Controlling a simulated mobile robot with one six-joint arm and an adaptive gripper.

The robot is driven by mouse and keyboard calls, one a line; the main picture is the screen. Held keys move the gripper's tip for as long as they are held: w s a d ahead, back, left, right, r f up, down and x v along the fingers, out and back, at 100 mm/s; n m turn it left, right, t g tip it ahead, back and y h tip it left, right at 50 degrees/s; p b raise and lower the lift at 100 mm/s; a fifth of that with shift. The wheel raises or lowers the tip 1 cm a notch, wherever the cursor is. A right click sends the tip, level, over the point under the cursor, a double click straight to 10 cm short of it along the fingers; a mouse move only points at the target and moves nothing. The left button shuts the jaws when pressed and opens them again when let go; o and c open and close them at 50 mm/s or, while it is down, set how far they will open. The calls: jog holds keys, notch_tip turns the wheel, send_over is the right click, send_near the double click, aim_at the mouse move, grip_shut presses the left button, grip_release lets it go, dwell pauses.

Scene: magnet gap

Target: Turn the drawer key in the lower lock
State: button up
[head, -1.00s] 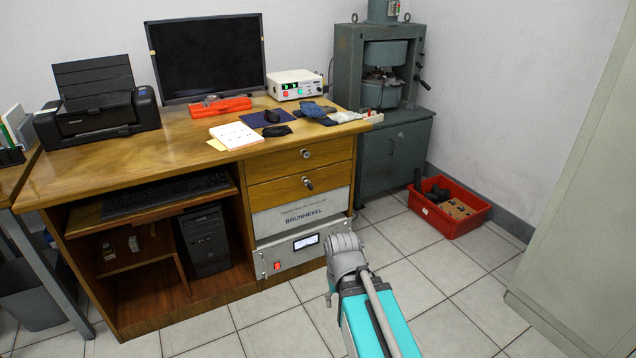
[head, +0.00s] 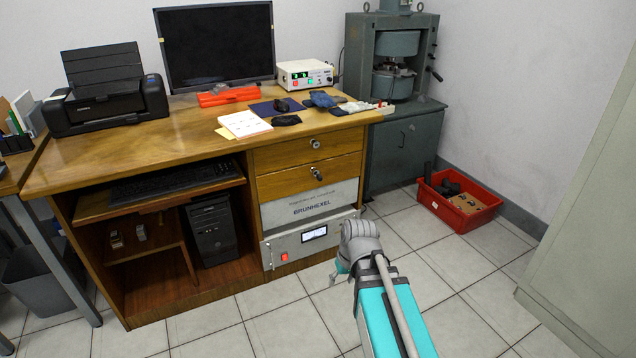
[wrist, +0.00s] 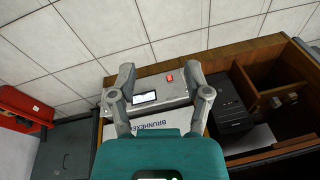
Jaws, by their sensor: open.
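The lower lock (head: 316,174) is on the front of the lower wooden drawer (head: 285,185) in the head view. A small metallic piece stands out at it, but it is too small to tell how the key is turned. The upper drawer has its own lock (head: 315,143). My gripper (head: 341,268) is low in front of the desk, right of and below the lower lock, and apart from it. Its fingers are mostly hidden there. In the wrist view my gripper (wrist: 160,72) is open and empty, its fingers spread over the grey instrument. Neither lock shows there.
Below the drawers are the BRUNHEXEL panel (head: 310,205) and the grey instrument (head: 290,247) with a small screen. A green-grey press cabinet (head: 405,150) and a red crate (head: 470,221) stand to the right. Tiled floor is free in front of the desk.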

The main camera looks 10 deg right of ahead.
jog(key=w+a+f+n+t+y+b, duration=0.2)
jog(key=w+a+t+y+b, duration=0.15)
jog(key=w, duration=0.55)
jog(key=t+b, duration=1.1)
jog(key=t, duration=0.1)
send_near(321, 179)
jog(key=shift+s+d+f, duration=0.1)
jog(key=shift+s+f, duration=0.05)
jog(key=shift+f, duration=0.1)
jog(key=shift+x, duration=5)
jog(key=shift+r, duration=0.15)
jog(key=shift+c, duration=0.3)
